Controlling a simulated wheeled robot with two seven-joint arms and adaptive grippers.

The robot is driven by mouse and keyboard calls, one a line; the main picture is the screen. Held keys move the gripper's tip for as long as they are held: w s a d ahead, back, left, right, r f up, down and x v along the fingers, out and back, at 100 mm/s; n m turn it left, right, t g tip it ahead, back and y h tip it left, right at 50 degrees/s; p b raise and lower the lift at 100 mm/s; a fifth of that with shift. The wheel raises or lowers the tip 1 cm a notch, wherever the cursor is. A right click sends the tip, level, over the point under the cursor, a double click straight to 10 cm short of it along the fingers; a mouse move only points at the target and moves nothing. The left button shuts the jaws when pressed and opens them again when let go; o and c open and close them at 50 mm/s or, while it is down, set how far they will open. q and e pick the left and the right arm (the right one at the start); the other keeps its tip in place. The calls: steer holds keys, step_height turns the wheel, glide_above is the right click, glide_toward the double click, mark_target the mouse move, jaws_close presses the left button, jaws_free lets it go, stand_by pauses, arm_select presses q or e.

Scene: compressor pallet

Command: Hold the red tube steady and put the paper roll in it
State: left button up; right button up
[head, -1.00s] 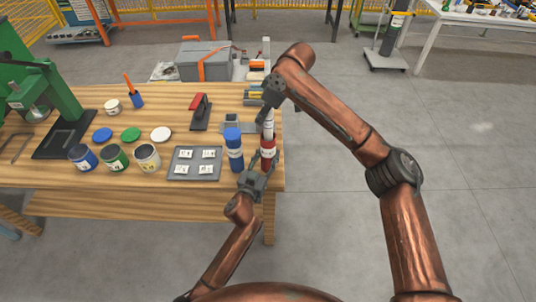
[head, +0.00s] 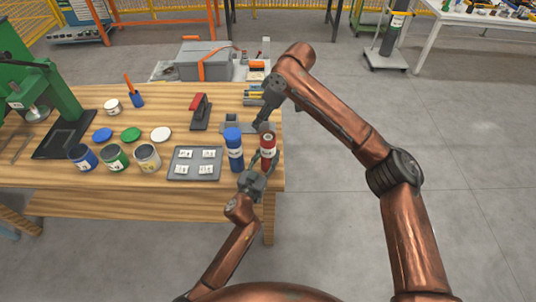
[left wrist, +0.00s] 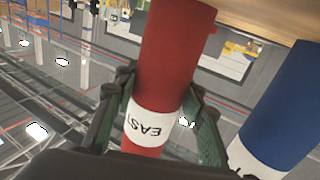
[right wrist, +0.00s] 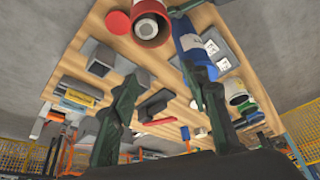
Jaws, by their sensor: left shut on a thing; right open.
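The red tube (head: 268,152) stands upright at the table's right edge, with a white "EAST" label in the left wrist view (left wrist: 165,70). My left gripper (head: 262,167) is shut around it low down; its fingers are on both sides of the tube in the left wrist view (left wrist: 158,105). The white paper roll (right wrist: 149,27) is inside the red tube (right wrist: 158,41), its end showing at the mouth; how deep it sits is hidden. My right gripper (head: 264,124) is open and empty, just above and behind the tube; its spread fingers show in the right wrist view (right wrist: 158,75).
A blue tube (head: 234,152) stands close to the left of the red one. A grey tray (head: 194,172) with labelled pieces and several paint cans (head: 147,158) are further left. The floor right of the table is open.

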steer(key=v, duration=1.1)
steer(key=shift+r, duration=0.35)
steer(key=shift+d, duration=0.15)
arm_select(q)
steer(key=o, duration=1.2)
steer(key=shift+o, duration=0.2)
steer(key=v, duration=1.2)
